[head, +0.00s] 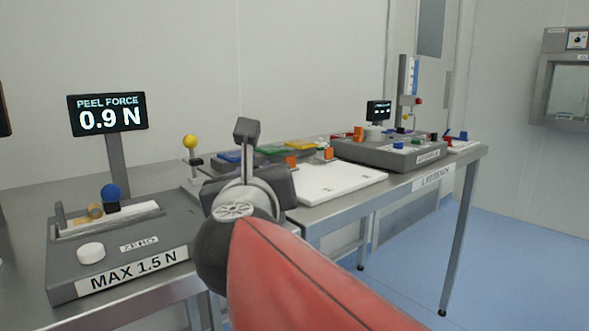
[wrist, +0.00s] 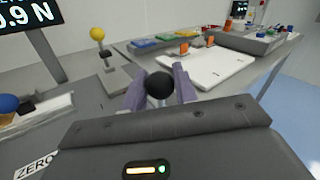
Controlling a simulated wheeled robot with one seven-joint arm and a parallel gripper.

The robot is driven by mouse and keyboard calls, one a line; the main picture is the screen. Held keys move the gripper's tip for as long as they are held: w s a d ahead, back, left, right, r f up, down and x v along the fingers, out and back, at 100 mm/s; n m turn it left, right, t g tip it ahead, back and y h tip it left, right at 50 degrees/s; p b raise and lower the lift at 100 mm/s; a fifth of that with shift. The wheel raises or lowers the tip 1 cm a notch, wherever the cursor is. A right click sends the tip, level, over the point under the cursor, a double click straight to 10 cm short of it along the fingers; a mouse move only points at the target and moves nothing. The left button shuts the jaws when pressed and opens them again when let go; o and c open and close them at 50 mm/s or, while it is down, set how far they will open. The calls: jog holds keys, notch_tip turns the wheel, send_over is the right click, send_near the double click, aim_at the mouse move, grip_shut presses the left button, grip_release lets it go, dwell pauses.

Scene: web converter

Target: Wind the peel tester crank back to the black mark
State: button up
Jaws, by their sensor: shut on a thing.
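The peel tester (head: 120,265) stands at the left of the bench, labelled MAX 1.5 N. Its display (head: 107,114) reads PEEL FORCE 0.9 N. In the wrist view, my gripper (wrist: 160,92) is shut on a round black knob (wrist: 159,87), which appears to be the crank's handle. In the head view, my wrist and red arm cover the knob and the crank. I cannot make out the black mark.
A yellow ball on a stand (head: 190,150) is just behind my gripper. A white board (head: 330,182), colored bins (head: 271,150) and a grey device (head: 390,152) are further right on the bench. Blue floor lies open at the right.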

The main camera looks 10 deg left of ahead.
jog(key=shift+s+a+m+t+h, duration=0.15)
jog(key=shift+m+h, duration=0.25)
jog(key=shift+h, duration=0.25)
jog(key=shift+s+a+m+t+h, duration=0.15)
jog(key=shift+m+h, duration=0.25)
jog(key=shift+h, duration=0.25)
jog(key=shift+w+r, duration=0.1)
jog(key=o, duration=0.9)
jog(key=shift+o, duration=0.2)
jog(key=s, duration=0.7)
jog(key=shift+s+d, duration=0.35)
jog(key=shift+s, duration=0.05)
